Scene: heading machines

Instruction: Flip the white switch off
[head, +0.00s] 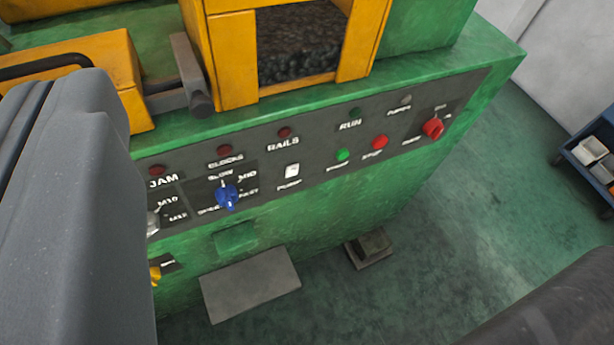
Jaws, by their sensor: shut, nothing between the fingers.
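The white switch (292,171) is a small rocker on the dark control panel (325,165) of the green machine, with the label PUMP below it. It stands between a blue knob on its left and a green button on its right. Which way it is tipped is too small to tell. My gripper (62,95) is the large grey shape at the left edge, close to the camera. It is shut and empty, and appears well to the left of the switch. It hides the left end of the panel.
Near the switch are the blue knob (227,196), a green button (342,155), a red button (380,142) and a red knob (433,128). A yellow frame (233,60) rises behind the panel. A grey plate (250,284) and a pedal (369,248) lie below. Open floor lies right.

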